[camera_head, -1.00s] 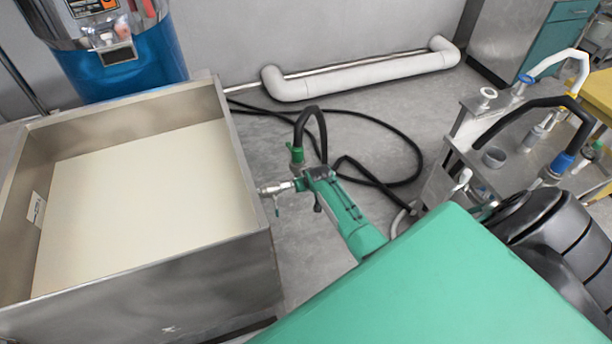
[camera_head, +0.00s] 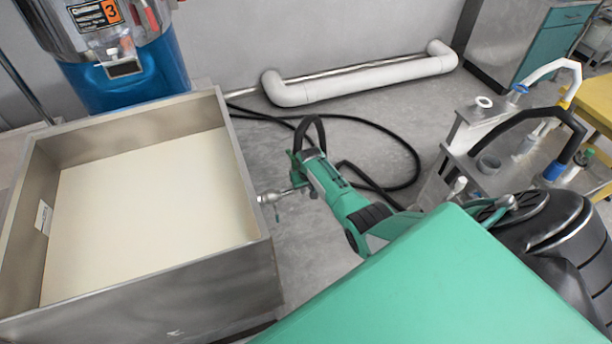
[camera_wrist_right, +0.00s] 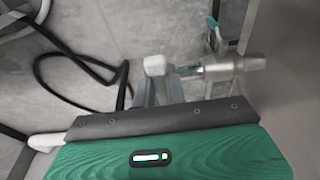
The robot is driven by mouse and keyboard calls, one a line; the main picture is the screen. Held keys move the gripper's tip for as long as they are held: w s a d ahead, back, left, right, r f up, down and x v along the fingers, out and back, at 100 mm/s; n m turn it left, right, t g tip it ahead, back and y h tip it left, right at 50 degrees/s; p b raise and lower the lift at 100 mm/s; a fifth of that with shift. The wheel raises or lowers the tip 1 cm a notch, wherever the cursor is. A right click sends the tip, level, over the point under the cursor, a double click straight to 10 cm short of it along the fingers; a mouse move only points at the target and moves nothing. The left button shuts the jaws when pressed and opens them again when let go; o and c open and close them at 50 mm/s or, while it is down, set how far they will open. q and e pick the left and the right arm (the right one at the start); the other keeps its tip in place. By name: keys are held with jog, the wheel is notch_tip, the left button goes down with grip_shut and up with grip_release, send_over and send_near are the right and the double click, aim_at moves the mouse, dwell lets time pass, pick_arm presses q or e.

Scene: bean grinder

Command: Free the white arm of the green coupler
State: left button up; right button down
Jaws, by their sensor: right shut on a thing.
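My right gripper (camera_head: 300,185) reaches to the side of the steel tank, beside the metal valve (camera_head: 268,198). In the right wrist view its grey fingers (camera_wrist_right: 158,88) are shut at a pale white block, the white arm (camera_wrist_right: 155,65). A small green part, which looks like the green coupler (camera_wrist_right: 188,70), lies between the white arm and the valve, which also shows there (camera_wrist_right: 235,64). In the head view a black arched hose (camera_head: 312,122) rises behind the gripper, and the gripper hides most of the coupler. My left gripper is out of view.
The steel tank (camera_head: 262,262) with a pale content stands left, close to the gripper. A black cable (camera_head: 408,150) loops on the floor behind. A white pipe (camera_head: 360,82) runs along the wall. A cart (camera_head: 455,150) with several hose parts stands right.

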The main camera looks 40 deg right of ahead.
aim_at(308, 191)
dwell(0.3)
jog(key=c, duration=1.4)
grip_release()
jog(key=shift+c, duration=0.2)
jog(key=shift+r, duration=0.15)
